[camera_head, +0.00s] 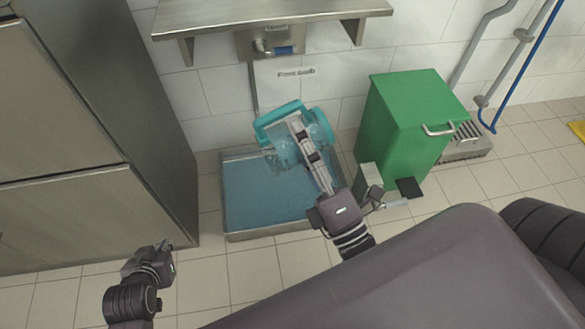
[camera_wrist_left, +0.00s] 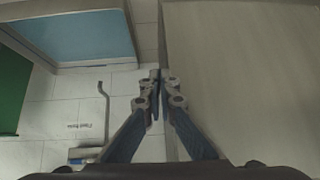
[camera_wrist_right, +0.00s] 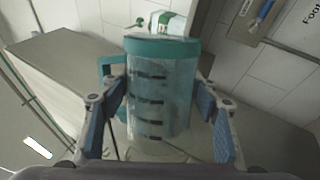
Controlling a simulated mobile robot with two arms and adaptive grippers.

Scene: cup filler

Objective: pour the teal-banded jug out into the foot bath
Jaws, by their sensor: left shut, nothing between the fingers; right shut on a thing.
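The clear jug with its teal band and handle (camera_head: 281,120) is tilted over the back part of the foot bath. My right gripper (camera_head: 302,135) is shut on it; in the right wrist view the jug (camera_wrist_right: 160,95) sits between the fingers, with dark marks down its side. The foot bath (camera_head: 232,237) is a steel-rimmed basin with a blue inside, on the floor by the wall. It also shows in the left wrist view (camera_wrist_left: 95,64). I cannot tell how much is in the jug. My left gripper (camera_head: 166,244) is shut and empty, left of the bath.
A steel cabinet (camera_head: 90,190) stands at the left. A green bin (camera_head: 400,125) stands right of the bath. A steel shelf (camera_head: 260,14) and a wall dispenser (camera_head: 272,43) are above it. A pipe (camera_head: 497,60) and floor drain (camera_head: 470,145) are at the right.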

